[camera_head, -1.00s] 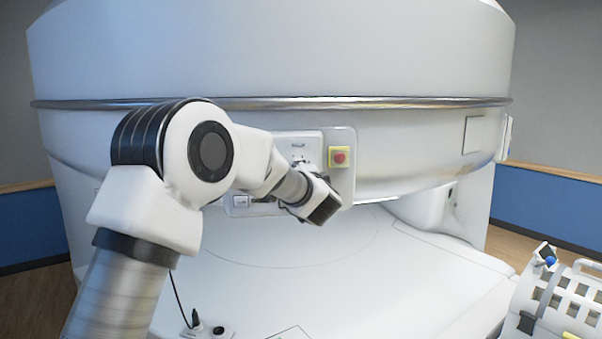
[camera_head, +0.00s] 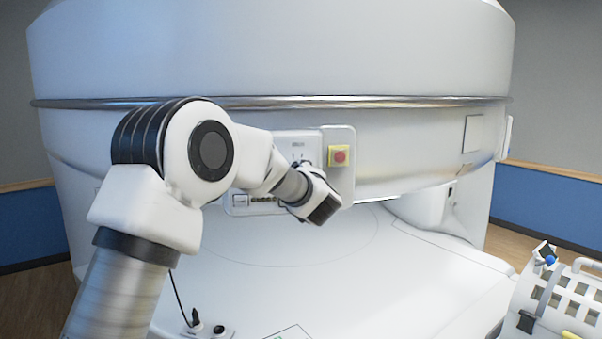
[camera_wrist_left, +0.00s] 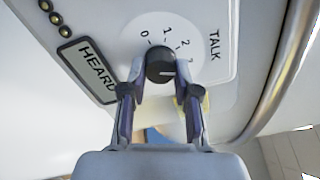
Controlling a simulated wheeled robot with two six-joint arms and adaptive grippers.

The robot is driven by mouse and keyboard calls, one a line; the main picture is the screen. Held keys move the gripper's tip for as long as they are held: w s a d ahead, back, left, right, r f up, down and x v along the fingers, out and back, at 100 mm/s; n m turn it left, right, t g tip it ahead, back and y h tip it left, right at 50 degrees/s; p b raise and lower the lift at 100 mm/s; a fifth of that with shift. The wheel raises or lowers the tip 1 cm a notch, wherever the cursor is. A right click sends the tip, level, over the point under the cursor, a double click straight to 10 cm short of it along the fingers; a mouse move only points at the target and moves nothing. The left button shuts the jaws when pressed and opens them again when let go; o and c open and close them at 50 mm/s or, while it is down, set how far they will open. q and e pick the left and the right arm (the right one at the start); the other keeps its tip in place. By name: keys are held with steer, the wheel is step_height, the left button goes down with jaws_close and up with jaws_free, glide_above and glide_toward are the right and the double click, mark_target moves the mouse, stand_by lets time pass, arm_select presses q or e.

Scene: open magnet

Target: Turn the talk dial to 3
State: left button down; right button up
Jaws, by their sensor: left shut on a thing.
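The talk dial (camera_wrist_left: 160,66) is a dark round knob on a white plate (camera_wrist_left: 215,72) with the word TALK. Its marks 0, 1 and 2 read clearly, and a further mark beside the right finger is partly covered. The white pointer line on the dial points to the right in the wrist view, past the 2 and near that partly covered mark; I cannot tell if it lines up exactly. My left gripper (camera_wrist_left: 161,84) is shut on the dial, one finger on each side. In the head view, my wrist hides the dial. My right gripper is not in view.
A red stop button on a yellow plate (camera_head: 339,156) sits right of my wrist. The white scanner bed (camera_head: 400,270) below is mostly clear. A slotted white coil (camera_head: 565,300) stands at right.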

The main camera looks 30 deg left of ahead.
arm_select(q)
steer(key=shift+f, duration=0.15)
steer(key=c, duration=0.8)
jaws_free()
steer(key=shift+c, duration=0.2)
steer(key=v, duration=1.1)
steer(key=shift+s+d, duration=0.25)
steer(key=shift+s, duration=0.05)
